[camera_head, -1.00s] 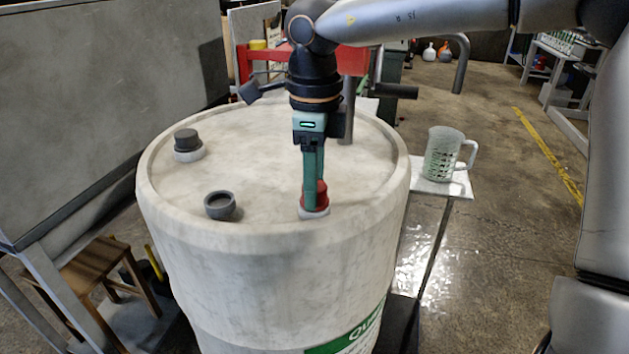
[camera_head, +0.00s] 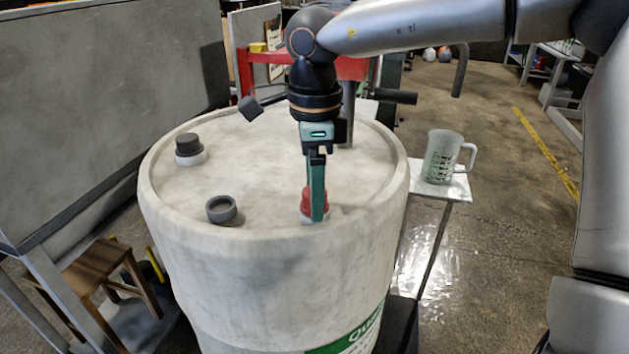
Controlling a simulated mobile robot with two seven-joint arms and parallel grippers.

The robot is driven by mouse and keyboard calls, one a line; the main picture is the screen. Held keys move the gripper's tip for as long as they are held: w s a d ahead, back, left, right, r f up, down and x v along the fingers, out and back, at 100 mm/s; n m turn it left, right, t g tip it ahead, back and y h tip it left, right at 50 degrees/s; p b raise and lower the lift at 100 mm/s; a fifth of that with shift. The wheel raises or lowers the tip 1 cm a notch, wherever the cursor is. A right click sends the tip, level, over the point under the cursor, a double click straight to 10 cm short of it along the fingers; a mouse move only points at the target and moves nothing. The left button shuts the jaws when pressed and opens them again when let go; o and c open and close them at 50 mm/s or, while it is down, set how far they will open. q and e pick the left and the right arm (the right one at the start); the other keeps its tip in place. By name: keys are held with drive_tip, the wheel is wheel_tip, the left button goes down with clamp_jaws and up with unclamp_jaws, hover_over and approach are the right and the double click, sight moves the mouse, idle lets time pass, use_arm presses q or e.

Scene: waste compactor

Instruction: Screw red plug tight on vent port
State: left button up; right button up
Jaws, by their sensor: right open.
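A white drum (camera_head: 250,260) stands in the middle of the head view. The red plug (camera_head: 306,201) sits on the white-rimmed vent port (camera_head: 304,217) near the front right edge of its lid. My right gripper (camera_head: 317,215) points straight down at the plug. Its green fingers line up one behind the other from this angle, and the near finger stands in front of the plug and hides part of it. It is open; whether a finger touches the plug cannot be told. My left gripper is not in view.
On the lid are a dark-capped port (camera_head: 188,147) at the left and an open grey ring-shaped port (camera_head: 221,209) at the front. A measuring jug (camera_head: 441,157) stands on a small stand at the right. A wooden stool (camera_head: 95,270) is at the lower left.

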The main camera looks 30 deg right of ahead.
drive_tip(key=shift+n+p, duration=0.3)
drive_tip(key=shift+n, duration=0.8)
drive_tip(key=shift+r+n+p, duration=0.1)
drive_tip(key=shift+n+p, duration=0.4)
drive_tip(key=shift+n, duration=0.6)
drive_tip(key=n, duration=0.2)
drive_tip(key=shift+n+p, duration=0.3)
drive_tip(key=shift+p, duration=0.05)
drive_tip(key=shift+n+p, duration=0.35)
drive_tip(key=shift+n, duration=0.35)
drive_tip(key=n+p, duration=0.1)
drive_tip(key=n, duration=0.2)
drive_tip(key=shift+n, duration=0.4)
drive_tip(key=n, duration=0.2)
drive_tip(key=shift+n+p, duration=0.4)
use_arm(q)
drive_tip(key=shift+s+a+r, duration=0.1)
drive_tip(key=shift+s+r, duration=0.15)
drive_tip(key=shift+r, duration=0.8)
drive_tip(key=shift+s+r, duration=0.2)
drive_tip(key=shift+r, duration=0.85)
use_arm(e)
drive_tip(key=shift+n, duration=1.1)
